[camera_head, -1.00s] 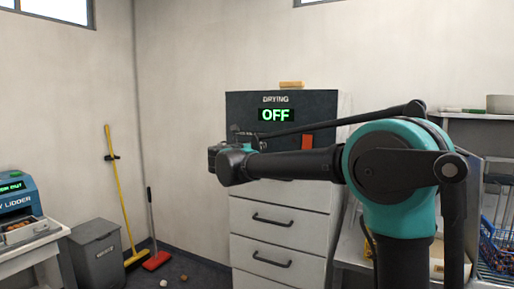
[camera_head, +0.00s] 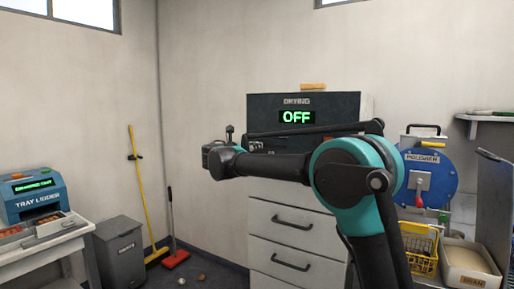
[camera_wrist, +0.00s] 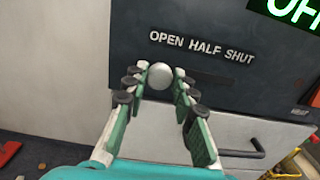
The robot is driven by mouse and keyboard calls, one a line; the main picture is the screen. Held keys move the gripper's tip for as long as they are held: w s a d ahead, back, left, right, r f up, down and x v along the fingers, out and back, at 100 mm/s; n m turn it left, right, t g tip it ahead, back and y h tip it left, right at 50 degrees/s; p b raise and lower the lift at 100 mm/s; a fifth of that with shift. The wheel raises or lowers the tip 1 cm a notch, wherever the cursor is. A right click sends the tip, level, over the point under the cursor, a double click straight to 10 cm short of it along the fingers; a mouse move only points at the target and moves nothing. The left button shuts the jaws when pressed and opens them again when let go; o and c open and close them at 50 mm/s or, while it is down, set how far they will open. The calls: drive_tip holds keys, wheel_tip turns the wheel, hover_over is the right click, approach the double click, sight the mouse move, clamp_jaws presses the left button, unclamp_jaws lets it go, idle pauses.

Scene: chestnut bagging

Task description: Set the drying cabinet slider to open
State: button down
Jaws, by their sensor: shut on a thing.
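The drying cabinet (camera_head: 262,106) stands against the back wall, with a dark top panel and a green "OFF" display (camera_head: 296,117). In the wrist view its panel carries the label "OPEN HALF SHUT" (camera_wrist: 202,47). A round silver slider knob (camera_wrist: 160,74) sits below the word OPEN, at the left end of a dark slot (camera_wrist: 215,80). My gripper (camera_wrist: 158,84) is shut on this knob, one finger on each side. In the head view my gripper's fingers are hidden behind my wrist, left of the cabinet's front.
Pale drawers with dark handles (camera_head: 292,221) lie below the panel. A red part (camera_wrist: 315,97) is at the panel's right. A blue polisher (camera_head: 428,174) and yellow basket (camera_head: 420,245) stand right. A grey bin (camera_head: 120,255) and broom are left.

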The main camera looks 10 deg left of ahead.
drive_tip(key=shift+a, duration=0.15)
drive_tip(key=c, duration=1.2)
unclamp_jaws()
drive_tip(key=shift+w, duration=0.1)
drive_tip(key=v, duration=1.2)
